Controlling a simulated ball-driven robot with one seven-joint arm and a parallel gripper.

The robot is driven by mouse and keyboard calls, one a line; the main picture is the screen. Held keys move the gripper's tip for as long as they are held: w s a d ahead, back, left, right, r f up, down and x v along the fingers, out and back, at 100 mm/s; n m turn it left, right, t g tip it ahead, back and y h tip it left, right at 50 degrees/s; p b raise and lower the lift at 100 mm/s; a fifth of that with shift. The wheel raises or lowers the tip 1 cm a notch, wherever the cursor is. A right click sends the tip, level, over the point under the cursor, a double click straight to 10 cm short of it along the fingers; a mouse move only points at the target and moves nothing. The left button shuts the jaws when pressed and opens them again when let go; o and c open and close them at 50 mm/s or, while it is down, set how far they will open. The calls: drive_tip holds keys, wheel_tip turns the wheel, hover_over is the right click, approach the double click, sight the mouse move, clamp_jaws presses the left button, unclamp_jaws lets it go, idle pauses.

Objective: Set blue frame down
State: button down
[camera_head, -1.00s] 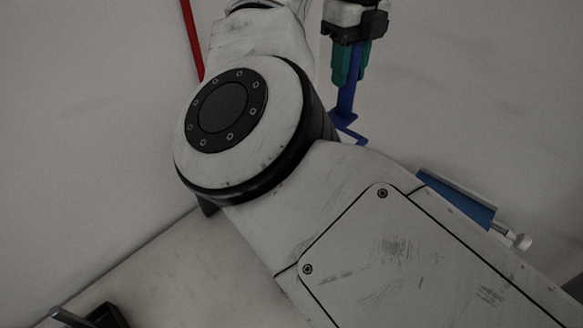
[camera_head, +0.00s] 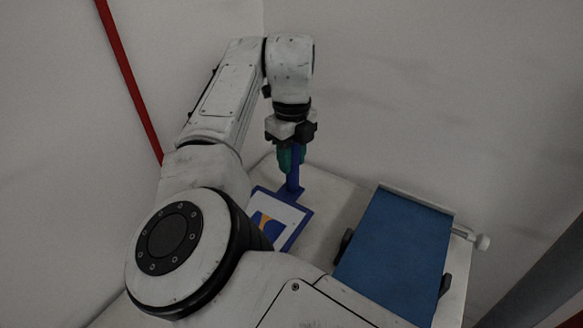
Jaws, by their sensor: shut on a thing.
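The blue frame (camera_head: 296,236) shows right of my arm's large joint, with a white sheet bearing an orange and dark blue print inside it. Its upright blue handle (camera_head: 294,181) rises from the far right corner. My gripper (camera_head: 291,160) has teal fingers and points down, shut on the handle's top. The frame is over the pale tabletop (camera_head: 340,197); I cannot tell whether it touches it. My arm hides the frame's left and near parts.
A blue flat pad (camera_head: 396,245) with a pale bar at its far edge lies at the right, with dark clips at its sides. A white knob (camera_head: 482,242) sticks out at its right. A red pole (camera_head: 130,80) stands at the left. Bare table shows between frame and pad.

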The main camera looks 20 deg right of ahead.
drive_tip(key=shift+f, duration=1.85)
drive_tip(key=c, duration=0.8)
unclamp_jaws()
wheel_tip(320, 180, up, 12)
drive_tip(key=shift+r+b, duration=0.1)
drive_tip(key=shift+b, duration=0.35)
